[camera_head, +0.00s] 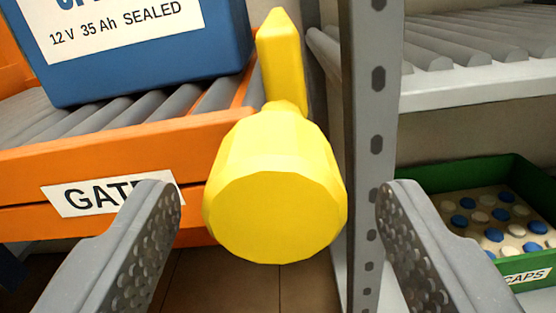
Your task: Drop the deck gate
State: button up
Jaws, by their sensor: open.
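A yellow handle with a round, faceted knob (275,215) and a flat upright lever behind it stands at the right end of an orange deck edge. The orange gate (100,150) carries a white label (85,197) that reads "GAT", its end hidden behind my left finger. My gripper (277,215) is open, one grey dimpled finger on each side of the knob in the picture. Gaps show between the fingers and the knob, and I cannot tell how far beyond the fingertips it lies.
A blue battery (135,45) marked "12 V 35 Ah SEALED" sits on the deck's grey rollers (95,118). A perforated grey post (373,130) stands right of the knob. Further right are a roller shelf (475,90) and a green caps bin (525,172).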

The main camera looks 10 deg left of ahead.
jog(key=shift+w+a+f, duration=0.1)
jog(key=shift+w, duration=0.3)
jog(key=c, duration=1)
jog(key=shift+o, duration=0.2)
